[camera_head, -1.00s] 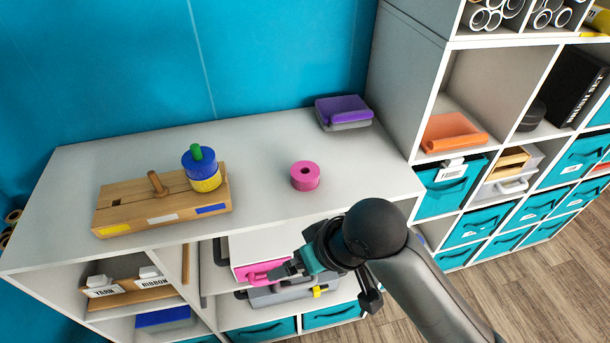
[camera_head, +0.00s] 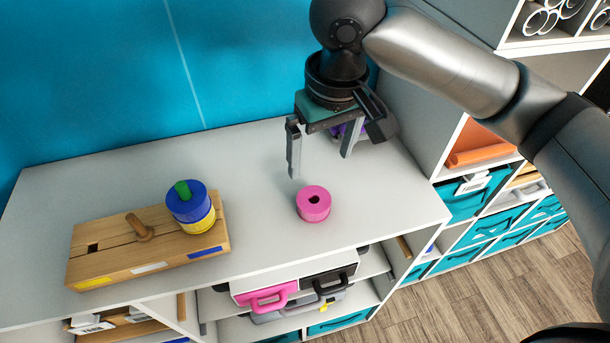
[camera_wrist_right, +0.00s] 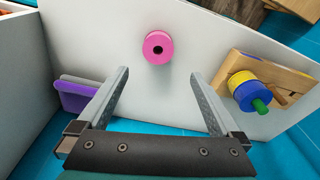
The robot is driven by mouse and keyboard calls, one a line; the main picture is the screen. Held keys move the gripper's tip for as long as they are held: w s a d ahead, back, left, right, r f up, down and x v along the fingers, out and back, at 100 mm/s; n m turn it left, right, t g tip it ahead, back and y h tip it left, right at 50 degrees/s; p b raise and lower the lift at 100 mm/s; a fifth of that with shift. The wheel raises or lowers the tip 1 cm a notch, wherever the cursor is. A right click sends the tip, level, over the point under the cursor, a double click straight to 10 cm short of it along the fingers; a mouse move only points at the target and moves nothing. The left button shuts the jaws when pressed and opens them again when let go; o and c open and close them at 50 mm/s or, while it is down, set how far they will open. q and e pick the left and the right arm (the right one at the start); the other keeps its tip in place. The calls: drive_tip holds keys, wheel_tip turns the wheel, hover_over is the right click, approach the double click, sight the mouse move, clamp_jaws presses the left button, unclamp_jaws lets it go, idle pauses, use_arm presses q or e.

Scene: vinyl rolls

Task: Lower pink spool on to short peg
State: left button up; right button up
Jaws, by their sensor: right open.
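The pink spool (camera_head: 313,204) lies flat on the white shelf top, its hole facing up. It also shows in the right wrist view (camera_wrist_right: 158,47), beyond and between the fingertips. My right gripper (camera_head: 321,165) is open and empty, pointing down above and behind the spool, not touching it. The wooden peg base (camera_head: 105,262) is at the left of the shelf top. Its short brown peg (camera_head: 139,227) stands bare and tilted in the picture. A blue spool (camera_head: 187,203) sits above a yellow spool (camera_head: 200,223) on the green-topped peg (camera_head: 183,190). My left gripper is not in view.
A purple object (camera_head: 345,130) at the back of the shelf top is partly hidden by my right gripper. A tall white cubby unit (camera_head: 424,140) stands at the right. The surface between the spool and the base is clear.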

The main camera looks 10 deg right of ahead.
drive_tip(key=b, duration=0.2)
approach(315, 200)
drive_tip(key=shift+s+a+f, duration=0.2)
drive_tip(key=shift+s+f, duration=0.3)
drive_tip(key=shift+f, duration=0.3)
drive_tip(key=shift+w+f, duration=0.1)
drive_tip(key=shift+f, duration=0.25)
drive_tip(key=shift+f+b, duration=0.35)
drive_tip(key=shift+f, duration=0.15)
drive_tip(key=f, duration=0.1)
drive_tip(key=f+b, duration=0.1)
drive_tip(key=f, duration=0.2)
drive_tip(key=shift+w+a+f, duration=0.15)
drive_tip(key=shift+w+f, duration=0.15)
drive_tip(key=shift+w, duration=0.05)
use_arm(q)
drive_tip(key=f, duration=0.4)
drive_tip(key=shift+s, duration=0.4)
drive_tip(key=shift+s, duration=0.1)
